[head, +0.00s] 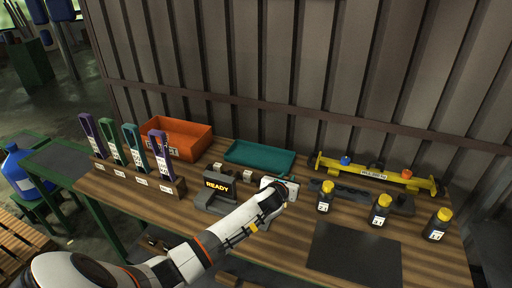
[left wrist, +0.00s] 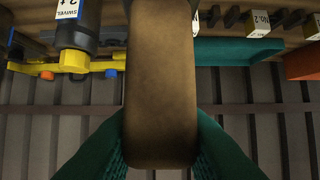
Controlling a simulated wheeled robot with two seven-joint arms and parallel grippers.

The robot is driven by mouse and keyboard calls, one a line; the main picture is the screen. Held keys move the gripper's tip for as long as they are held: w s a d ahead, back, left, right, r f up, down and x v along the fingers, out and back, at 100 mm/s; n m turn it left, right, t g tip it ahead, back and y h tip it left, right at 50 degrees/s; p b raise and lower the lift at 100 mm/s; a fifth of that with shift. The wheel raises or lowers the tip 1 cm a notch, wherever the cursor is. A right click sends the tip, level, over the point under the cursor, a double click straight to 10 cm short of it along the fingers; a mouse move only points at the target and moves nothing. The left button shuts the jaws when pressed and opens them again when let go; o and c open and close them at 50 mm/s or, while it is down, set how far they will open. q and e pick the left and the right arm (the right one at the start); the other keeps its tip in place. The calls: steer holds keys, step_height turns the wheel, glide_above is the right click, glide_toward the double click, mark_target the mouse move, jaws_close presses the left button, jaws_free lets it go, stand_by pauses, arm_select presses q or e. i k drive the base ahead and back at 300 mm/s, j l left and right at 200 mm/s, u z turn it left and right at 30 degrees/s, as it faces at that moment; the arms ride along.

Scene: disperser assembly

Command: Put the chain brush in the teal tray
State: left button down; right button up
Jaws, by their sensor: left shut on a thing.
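The teal tray (head: 260,156) lies at the back middle of the bench, beside the orange bin, and looks empty. It also shows at the upper right of the left wrist view (left wrist: 235,50). My left gripper (head: 288,185) is above the bench, in front of the tray and a little to its right. In the left wrist view, its green fingers are shut on a broad brown wooden piece, seemingly the chain brush (left wrist: 160,80). The brush's bristles cannot be made out, and in the head view the arm and gripper hide the brush. My right gripper is out of view.
An orange bin (head: 182,137) stands left of the tray. A rack (head: 140,178) with several coloured handles is at the left. A READY stand (head: 216,190), yellow-capped bottles (head: 380,209), a yellow rail (head: 375,174) and a dark mat (head: 355,254) occupy the bench.

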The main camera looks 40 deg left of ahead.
mark_target(242, 158)
steer(key=i+j, duration=0.1)
steer(key=j, duration=0.25)
steer(key=i+j, duration=0.15)
steer(key=j, duration=0.15)
steer(key=i+j, duration=0.1)
steer(key=j, duration=0.25)
steer(key=i+j, duration=0.15)
steer(key=j, duration=0.15)
steer(key=i+j, duration=0.1)
steer(key=j, duration=0.25)
